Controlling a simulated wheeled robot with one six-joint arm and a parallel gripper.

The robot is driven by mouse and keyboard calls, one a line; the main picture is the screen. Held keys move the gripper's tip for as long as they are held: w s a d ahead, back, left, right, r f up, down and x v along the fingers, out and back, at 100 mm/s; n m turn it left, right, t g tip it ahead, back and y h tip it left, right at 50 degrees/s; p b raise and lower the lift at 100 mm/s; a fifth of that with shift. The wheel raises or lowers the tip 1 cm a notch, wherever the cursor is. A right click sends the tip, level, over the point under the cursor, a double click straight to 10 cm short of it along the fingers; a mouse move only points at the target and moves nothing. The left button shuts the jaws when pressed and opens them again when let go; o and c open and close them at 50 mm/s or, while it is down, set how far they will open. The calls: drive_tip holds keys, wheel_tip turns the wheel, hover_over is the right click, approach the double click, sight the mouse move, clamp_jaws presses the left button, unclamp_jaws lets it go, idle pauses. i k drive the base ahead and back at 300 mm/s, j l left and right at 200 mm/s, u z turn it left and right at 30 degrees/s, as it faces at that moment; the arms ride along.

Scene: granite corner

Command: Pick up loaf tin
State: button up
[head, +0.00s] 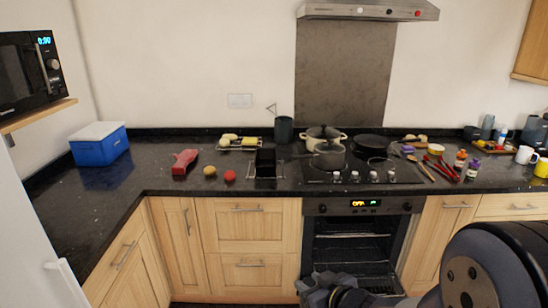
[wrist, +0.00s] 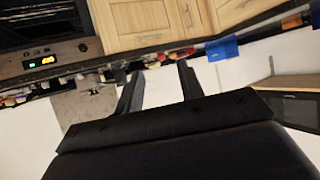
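The loaf tin appears to be the black, open rectangular container (head: 265,163) on the dark counter, left of the hob. A wire rack (head: 282,172) shows around or beneath it. My gripper (head: 325,288) is low in front of the oven, below counter height and well away from the tin. In the wrist view my gripper (wrist: 160,68) has its two fingers apart with nothing between them. That view is upside down, and I cannot make out the tin in it.
A red ball (head: 230,175), a yellow ball (head: 210,171) and a red object (head: 184,162) lie left of the tin. A dark green canister (head: 284,129) stands behind it. Pots (head: 329,158) stand on the hob at right. The left counter is mostly clear before the blue cooler (head: 98,149).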

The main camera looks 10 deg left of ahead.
sight(265, 162)
drive_tip(key=i+j+z, duration=0.1)
drive_tip(key=i+j, duration=0.15)
drive_tip(key=i+j+z, duration=0.25)
drive_tip(key=i+j, duration=0.25)
drive_tip(key=j, duration=0.2)
drive_tip(key=i+j+z, duration=0.1)
drive_tip(key=i+j, duration=0.15)
drive_tip(key=i+j+z, duration=0.15)
drive_tip(key=j, duration=0.3)
drive_tip(key=i+j+z, duration=0.1)
drive_tip(key=i+j, duration=0.15)
drive_tip(key=j, duration=0.15)
drive_tip(key=i+j+z, duration=0.1)
drive_tip(key=j, duration=0.35)
drive_tip(key=i+j+z, duration=0.15)
drive_tip(key=j, duration=0.25)
drive_tip(key=i, duration=0.1)
